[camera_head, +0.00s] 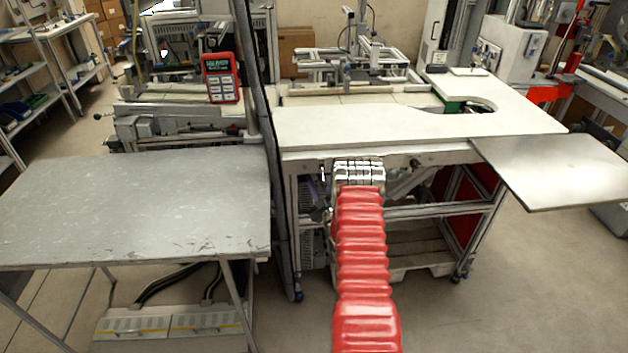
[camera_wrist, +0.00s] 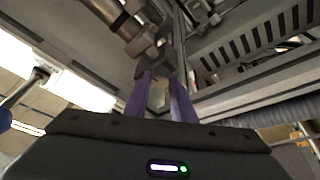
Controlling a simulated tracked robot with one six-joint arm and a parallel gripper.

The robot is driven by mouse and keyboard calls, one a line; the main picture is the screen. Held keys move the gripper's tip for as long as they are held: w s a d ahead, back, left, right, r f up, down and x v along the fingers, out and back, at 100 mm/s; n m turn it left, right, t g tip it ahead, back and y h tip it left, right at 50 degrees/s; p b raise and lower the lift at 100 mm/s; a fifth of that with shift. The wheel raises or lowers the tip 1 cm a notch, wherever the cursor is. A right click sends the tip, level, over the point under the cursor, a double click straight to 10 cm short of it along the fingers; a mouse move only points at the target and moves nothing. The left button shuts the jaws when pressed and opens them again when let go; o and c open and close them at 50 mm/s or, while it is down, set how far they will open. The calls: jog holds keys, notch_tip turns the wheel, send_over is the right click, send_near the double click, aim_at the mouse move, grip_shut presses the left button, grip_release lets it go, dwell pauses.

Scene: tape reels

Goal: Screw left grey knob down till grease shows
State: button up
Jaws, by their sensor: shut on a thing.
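In the wrist view my gripper (camera_wrist: 164,82) has its two purple fingers close together, shut on a small greyish piece (camera_wrist: 158,95), which looks like the grey knob. Its lower part lies between the fingers, and its upper end sits against the metalwork beyond. I cannot tell whether it is the left one of several knobs. No grease can be made out. In the head view my red-sleeved arm reaches to the front underside of the white worktop (camera_head: 400,124); the gripper and the knob are hidden there.
A grey table (camera_head: 130,205) stands left of my arm, and a bare metal plate (camera_head: 570,172) juts out at the right. A dark upright post separates the table from the machine. In the wrist view a slotted metal panel (camera_wrist: 250,45) lies close on the right, and a metal cylinder (camera_wrist: 125,27) above.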

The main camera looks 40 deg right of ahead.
jog(key=shift+w+a+f+m, duration=0.1)
jog(key=shift+a+f+m, duration=0.1)
jog(key=shift+m, duration=0.1)
jog(key=m+h, duration=0.1)
jog(key=m, duration=0.1)
jog(key=m+h, duration=0.1)
jog(key=m, duration=0.2)
jog(key=shift+w+a+h, duration=0.15)
jog(key=shift+h, duration=0.25)
jog(key=m+g+h, duration=0.1)
jog(key=m, duration=0.2)
jog(key=m+h, duration=0.2)
jog(key=m, duration=0.2)
jog(key=shift+a+g, duration=0.1)
jog(key=shift+g, duration=0.3)
jog(key=m+g+h, duration=0.1)
jog(key=m, duration=0.1)
jog(key=m+g, duration=0.1)
jog(key=m, duration=0.2)
jog(key=m+g+h, duration=0.1)
jog(key=m, duration=0.2)
jog(key=shift+w+a+h, duration=0.15)
jog(key=shift+h, duration=0.15)
grip_shut()
grip_release()
jog(key=m+g, duration=0.1)
jog(key=m, duration=0.2)
jog(key=m+g, duration=0.1)
jog(key=m, duration=0.2)
jog(key=shift+g+h, duration=0.4)
